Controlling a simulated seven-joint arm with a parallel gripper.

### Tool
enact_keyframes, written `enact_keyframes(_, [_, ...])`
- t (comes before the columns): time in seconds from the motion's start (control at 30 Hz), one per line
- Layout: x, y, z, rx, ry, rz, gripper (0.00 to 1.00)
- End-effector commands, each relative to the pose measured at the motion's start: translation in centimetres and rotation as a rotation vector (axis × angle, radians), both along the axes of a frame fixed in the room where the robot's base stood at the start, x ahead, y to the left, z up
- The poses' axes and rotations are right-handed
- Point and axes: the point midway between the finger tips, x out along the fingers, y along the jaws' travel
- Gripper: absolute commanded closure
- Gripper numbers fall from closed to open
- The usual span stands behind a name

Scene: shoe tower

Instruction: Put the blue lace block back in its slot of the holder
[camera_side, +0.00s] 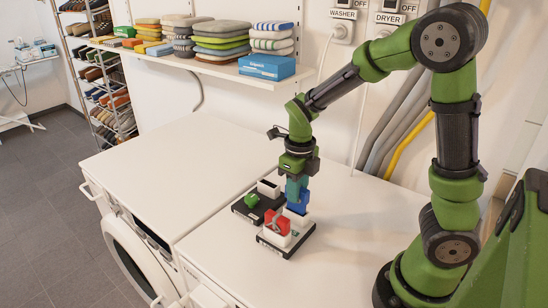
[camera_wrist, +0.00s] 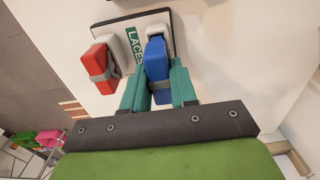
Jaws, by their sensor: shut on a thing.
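The blue lace block (camera_side: 299,201) is held upright between the teal fingers of my gripper (camera_side: 297,184). In the wrist view the blue block (camera_wrist: 157,66) lies between the fingertips (camera_wrist: 158,88), and its far end meets or overlaps a white slot (camera_wrist: 159,31). In the side view the block is right over a white slot (camera_side: 297,217). I cannot tell how far its lower end is inside.
A red block (camera_side: 277,222) with a grey band sits in the neighbouring white slot, close to my gripper. A second dark board (camera_side: 242,209) with a green block (camera_side: 251,200) stands behind. The white machine top (camera_side: 190,160) is clear to the left.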

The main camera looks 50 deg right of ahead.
Motion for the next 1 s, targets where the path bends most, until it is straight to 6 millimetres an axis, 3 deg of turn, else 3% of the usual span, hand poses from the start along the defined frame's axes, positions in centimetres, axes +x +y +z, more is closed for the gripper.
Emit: enact_keyframes(1.0, [0.0, 0.0, -2.6, 0.001, 0.001, -0.001, 1.00])
